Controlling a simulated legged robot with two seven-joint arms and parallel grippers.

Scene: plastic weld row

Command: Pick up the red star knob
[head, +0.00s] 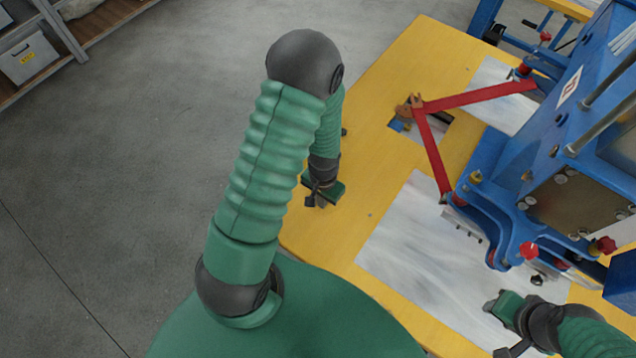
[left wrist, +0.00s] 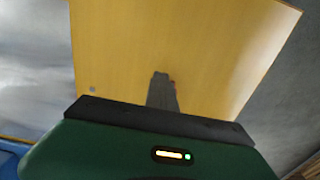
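Several red knobs show on the blue machine in the head view. I cannot tell which one is meant. My left gripper (head: 314,199) is over the left edge of the yellow table, away from these knobs. In the left wrist view its dark finger (left wrist: 162,92) shows with a tiny red patch beside the tip, too small to identify. My right gripper (head: 497,306) is low over the metal sheet. Neither gripper's opening can be made out.
The blue machine (head: 545,160) stands on the right of the yellow table (head: 385,70), with red hinged arms (head: 478,97) reaching over a cut-out. A pale metal sheet (head: 410,235) lies in front. Shelves with a grey box (head: 28,58) stand far left. The floor between is clear.

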